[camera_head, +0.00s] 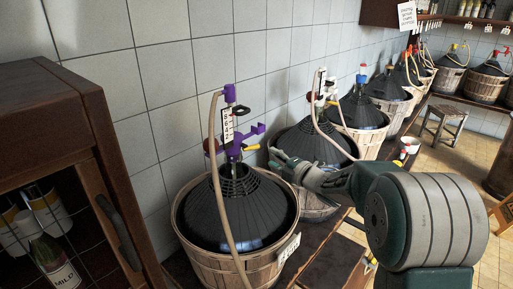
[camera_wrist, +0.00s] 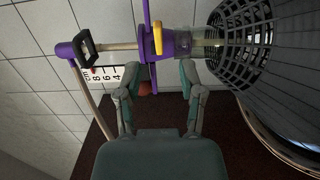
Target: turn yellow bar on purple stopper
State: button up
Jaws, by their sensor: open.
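The purple stopper (camera_head: 234,143) stands upright in the neck of the nearest black demijohn cover (camera_head: 240,211). It also shows in the wrist view (camera_wrist: 178,46), lying sideways there. The yellow bar (camera_head: 251,147) sticks out from the stopper's right side, and in the wrist view it is a short upright bar (camera_wrist: 157,38) against the purple. My gripper (camera_head: 275,160) is just right of the yellow bar in the head view, apart from it. In the wrist view my gripper (camera_wrist: 159,68) has its fingers spread and empty, below the bar in the picture.
A wicker basket (camera_head: 187,234) holds the nearest demijohn. A pale hose (camera_head: 217,180) and a number tag (camera_head: 227,125) hang by the stopper. More basketed demijohns (camera_head: 351,111) line the tiled wall. A dark wooden cabinet (camera_head: 50,110) stands at left. Floor at right is partly clear.

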aim_at(255, 145)
jog(key=x, duration=0.6)
jog(key=shift+w, duration=0.15)
jog(key=shift+w+a, duration=0.25)
jog(key=shift+w, duration=0.45)
jog(key=shift+w+a, duration=0.15)
jog(key=shift+a, duration=0.6)
jog(key=c, duration=0.4)
jog(key=shift+d, duration=0.1)
grip_shut()
jog(key=shift+d, duration=0.15)
